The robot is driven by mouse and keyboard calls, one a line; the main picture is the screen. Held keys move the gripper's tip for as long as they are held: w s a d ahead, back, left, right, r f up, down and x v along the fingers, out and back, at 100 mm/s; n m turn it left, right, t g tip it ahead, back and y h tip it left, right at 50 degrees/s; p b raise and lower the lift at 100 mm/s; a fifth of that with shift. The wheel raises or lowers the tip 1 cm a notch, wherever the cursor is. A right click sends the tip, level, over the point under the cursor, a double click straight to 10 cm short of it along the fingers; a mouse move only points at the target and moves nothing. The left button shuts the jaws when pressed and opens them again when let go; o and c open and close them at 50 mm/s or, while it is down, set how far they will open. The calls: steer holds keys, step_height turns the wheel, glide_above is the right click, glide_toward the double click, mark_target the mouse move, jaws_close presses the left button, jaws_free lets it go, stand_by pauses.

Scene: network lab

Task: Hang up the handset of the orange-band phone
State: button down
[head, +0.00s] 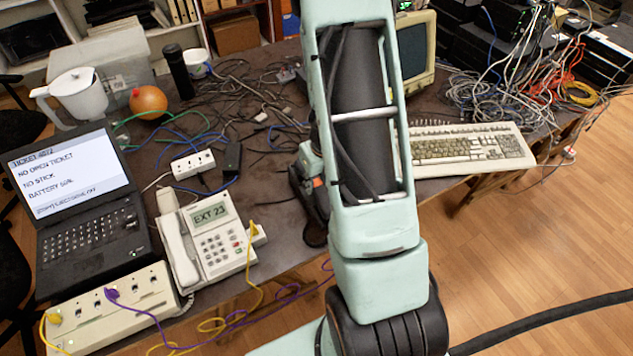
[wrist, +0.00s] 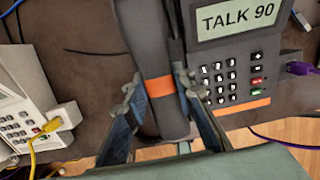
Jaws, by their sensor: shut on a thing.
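The orange-band phone (wrist: 268,70) is dark grey, with a display reading TALK 90, a keypad and an orange stripe along its front edge. Its dark handset (wrist: 148,38) has an orange band around the middle and lies lengthwise along the phone's left side in the wrist view. My gripper (wrist: 158,86) is shut on the handset at the band, one finger on each side. I cannot tell whether the handset touches the cradle, which it covers. In the head view my arm hides most of this phone and the handset.
A white phone (head: 213,245) reading EXT 23, its handset in place, stands left, with a yellow cable. A keyboard (head: 465,148) lies right. Loose cables cover the table's back.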

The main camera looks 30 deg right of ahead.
steer(key=shift+b+x, duration=0.55)
steer(key=shift+x, duration=0.25)
steer(key=c, duration=1.5)
jaws_free()
steer(key=shift+c, duration=0.2)
steer(key=v, duration=1.2)
